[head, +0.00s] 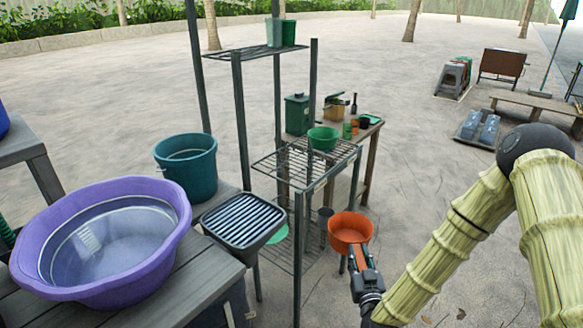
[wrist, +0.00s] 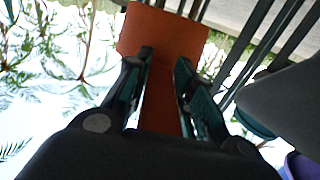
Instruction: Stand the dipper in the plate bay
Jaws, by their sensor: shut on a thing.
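The dipper is an orange round cup (head: 351,231) with its handle in my gripper (head: 362,262). My gripper is shut on the handle and holds the dipper in the air, right of the dark metal rack (head: 297,225). In the wrist view the orange dipper (wrist: 165,32) extends forward from between the two fingers (wrist: 164,68). The rack has a wire middle shelf (head: 275,162) bearing a green bowl (head: 323,139). I cannot tell which part of the rack is the plate bay. The dipper looks apart from the rack in the head view.
A purple basin (head: 174,208) stands at the left, with a teal bucket (head: 187,172) behind it. A dark ribbed tray (head: 243,218) lies between basin and rack. Rack posts rise around the shelves. A wooden table (head: 371,150) stands behind. Open ground lies right of the rack.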

